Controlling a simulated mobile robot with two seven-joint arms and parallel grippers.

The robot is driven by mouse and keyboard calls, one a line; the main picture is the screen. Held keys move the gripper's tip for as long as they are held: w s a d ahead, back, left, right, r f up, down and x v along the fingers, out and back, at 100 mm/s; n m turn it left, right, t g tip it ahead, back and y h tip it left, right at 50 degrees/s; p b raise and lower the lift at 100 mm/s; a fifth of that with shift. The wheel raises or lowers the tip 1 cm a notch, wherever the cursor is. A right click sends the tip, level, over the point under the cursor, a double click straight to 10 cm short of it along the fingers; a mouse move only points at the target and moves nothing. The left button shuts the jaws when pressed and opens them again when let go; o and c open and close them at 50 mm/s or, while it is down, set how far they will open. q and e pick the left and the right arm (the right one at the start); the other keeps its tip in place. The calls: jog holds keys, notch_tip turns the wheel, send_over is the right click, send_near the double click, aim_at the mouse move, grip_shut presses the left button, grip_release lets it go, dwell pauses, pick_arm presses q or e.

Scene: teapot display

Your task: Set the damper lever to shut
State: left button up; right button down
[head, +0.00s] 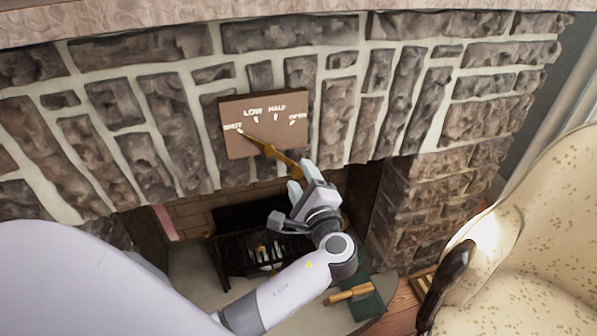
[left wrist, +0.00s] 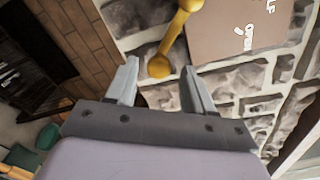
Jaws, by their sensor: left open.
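A brown damper plate (head: 235,106) on the stone chimney front bears the marks SHUT, LOW, HALF and OPEN. The brass damper lever (head: 270,151) is pivoted near the plate's lower edge. Its pointed end is at the SHUT mark, and its handle slants down to the right. My left gripper (head: 300,176) is open at the handle end. In the left wrist view, the round knob of the lever (left wrist: 159,66) shows between the spread fingers (left wrist: 160,80), apart from both as far as I can see. My right gripper is not in view.
The stone wall (head: 405,80) surrounds the plate. Below is the fireplace opening with a dark grate (head: 230,255). A wooden-handled tool (head: 348,294) lies on a green thing on the hearth. A spotted cream armchair (head: 545,220) stands at the right.

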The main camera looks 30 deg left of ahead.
pick_arm(q)
jog(key=v, duration=0.4)
jog(key=shift+d, duration=0.1)
dwell(0.3)
jog(key=s+d+f+n+g+h+p, duration=0.2)
jog(key=s+f+h+p, duration=0.45)
jog(key=f+h, duration=0.35)
jog(key=s+d+n+h+p, duration=0.2)
jog(key=s+n+h+p, duration=0.2)
jog(key=s+n, duration=0.5)
jog(key=shift+s+d+r+n+t+h+p, duration=0.35)
jog(key=shift+s+h, duration=0.55)
jog(key=shift+s, duration=0.85)
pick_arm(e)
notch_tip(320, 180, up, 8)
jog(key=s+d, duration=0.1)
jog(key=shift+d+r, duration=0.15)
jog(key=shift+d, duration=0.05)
pick_arm(q)
jog(key=shift+f, duration=0.1)
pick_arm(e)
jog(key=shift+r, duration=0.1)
